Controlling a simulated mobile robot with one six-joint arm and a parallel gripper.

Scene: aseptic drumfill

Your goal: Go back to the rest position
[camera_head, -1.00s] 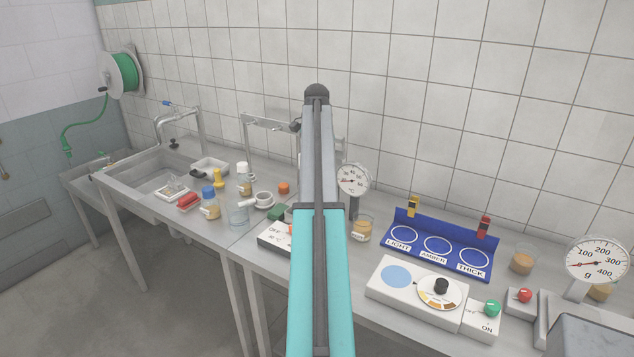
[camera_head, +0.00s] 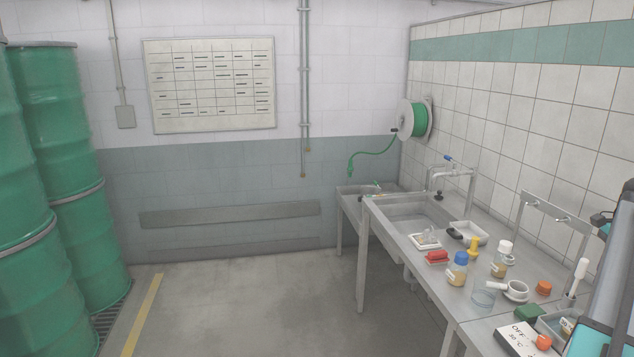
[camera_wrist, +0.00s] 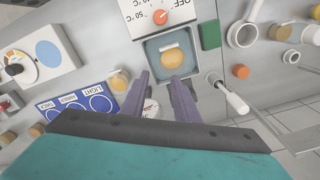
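My gripper (camera_wrist: 163,80) shows in the wrist view with its two purple fingers apart and nothing seen between them. It hangs over the bench, pointing toward a grey water bath (camera_wrist: 150,58) that holds a round amber sample (camera_wrist: 172,60). A dial gauge (camera_wrist: 151,108) lies below, partly hidden by the fingers. In the head view only part of my arm shows at the right edge, and the gripper is out of that picture.
The bench holds a blue-capped bottle (camera_head: 457,268), a white-capped bottle (camera_head: 502,258), a glass beaker (camera_head: 483,296) and a heater box (camera_head: 518,338). A sink (camera_head: 410,222) is behind. Green drums (camera_head: 70,150) stand left. The floor (camera_head: 240,300) between is clear.

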